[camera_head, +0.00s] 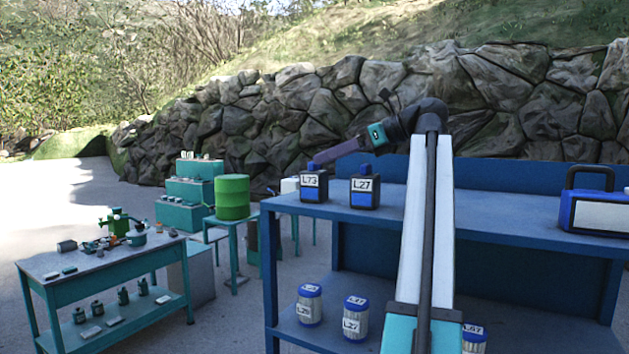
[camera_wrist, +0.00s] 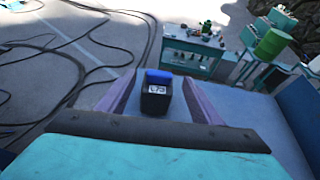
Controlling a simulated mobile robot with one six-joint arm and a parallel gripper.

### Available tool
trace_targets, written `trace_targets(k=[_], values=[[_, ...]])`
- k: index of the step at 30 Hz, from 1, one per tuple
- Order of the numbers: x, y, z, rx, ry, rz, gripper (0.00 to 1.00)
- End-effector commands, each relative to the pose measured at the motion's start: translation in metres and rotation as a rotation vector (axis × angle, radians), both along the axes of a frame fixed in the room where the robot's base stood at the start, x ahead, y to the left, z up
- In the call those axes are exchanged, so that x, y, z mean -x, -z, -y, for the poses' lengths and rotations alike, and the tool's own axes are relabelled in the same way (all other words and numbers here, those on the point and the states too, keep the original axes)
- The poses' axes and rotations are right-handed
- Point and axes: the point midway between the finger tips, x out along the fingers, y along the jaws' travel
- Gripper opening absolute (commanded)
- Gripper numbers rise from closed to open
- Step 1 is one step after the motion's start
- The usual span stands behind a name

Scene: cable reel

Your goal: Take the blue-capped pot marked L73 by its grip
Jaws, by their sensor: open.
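The pot marked L73 (camera_head: 313,188) is a dark, squarish pot with a white label and blue on it. It stands upright at the left end of the blue bench's top (camera_head: 480,222). My gripper (camera_head: 315,164) reaches down to it from the right, with its purple fingers at the pot's top. In the wrist view the blue-capped pot (camera_wrist: 156,98) shows between the two open fingers of my gripper (camera_wrist: 158,77), with gaps at both sides. I cannot tell how deep the fingers reach around it. A similar pot marked L27 (camera_head: 364,193) stands just to its right.
A blue case with a handle (camera_head: 595,213) stands at the bench's right. Several blue-capped jars (camera_head: 355,315) stand on the lower shelf. A teal table with small items (camera_head: 100,260), a green drum (camera_head: 232,197) and a stone wall (camera_head: 270,120) lie beyond. Cables (camera_wrist: 75,75) lie on the floor.

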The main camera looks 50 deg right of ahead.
Motion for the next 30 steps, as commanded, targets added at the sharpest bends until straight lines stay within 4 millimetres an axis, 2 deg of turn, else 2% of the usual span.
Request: trace_targets(k=[9, 26, 30], values=[[-0.022, 0.009, -0.009, 0.000, -0.001, 0.000, 0.59], [-0.023, 0.010, -0.009, 0.000, -0.002, 0.000, 0.59], [-0.023, 0.010, -0.009, 0.000, -0.002, 0.000, 0.37]])
